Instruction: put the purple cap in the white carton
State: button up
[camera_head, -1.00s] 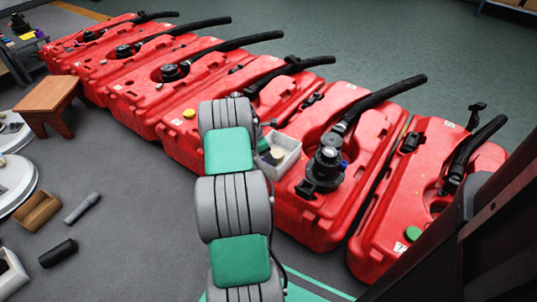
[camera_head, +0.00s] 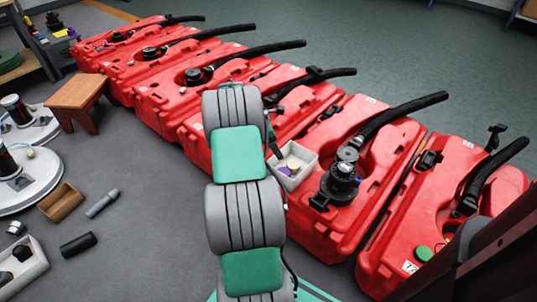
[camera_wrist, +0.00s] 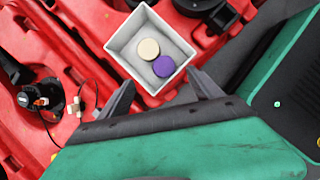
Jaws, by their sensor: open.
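The white carton (camera_head: 302,177) sits on a red tank; it also shows in the wrist view (camera_wrist: 116,46). The purple cap (camera_wrist: 164,66) lies inside it on the floor of the carton, beside a cream cap (camera_wrist: 148,48). In the head view the purple cap (camera_head: 285,171) shows small in the carton. My gripper (camera_wrist: 161,80) is open, with its fingers apart on either side of the carton's near corner and nothing between them. Whether the fingers touch the carton cannot be told. In the head view my arm hides the gripper.
Several red tanks (camera_head: 345,205) with black hoses stand in a row. A black fitting (camera_head: 341,181) stands just right of the carton. Grey floor (camera_head: 150,200) is clear left of my arm.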

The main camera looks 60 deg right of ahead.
jog(key=w+a+r+m+t, duration=0.1)
jog(key=w+a+r, duration=0.3)
jog(key=a, duration=0.4)
jog(key=w+a+r+m+t, duration=0.1)
jog(key=w+a+r+m, duration=0.2)
jog(key=a, duration=0.5)
jog(key=w+a+r+t, duration=0.1)
jog(key=w+a+r, duration=0.3)
jog(key=a, duration=0.3)
jog(key=s+a+m+t+y, duration=0.15)
jog(key=s+a, duration=0.25)
jog(key=a, duration=0.5)
jog(key=s+a+r+m+y, duration=0.1)
jog(key=s+a+m, duration=0.15)
jog(key=a, duration=0.75)
jog(key=s+a+m+t+y, duration=0.1)
jog(key=s+a, duration=0.3)
jog(key=a, duration=0.5)
notch_tip(320, 180, up, 32)
jog(key=w+p, duration=0.2)
jog(key=p, duration=2.6)
jog(key=shift+t, duration=0.45)
jog(key=shift+a+f, duration=0.1)
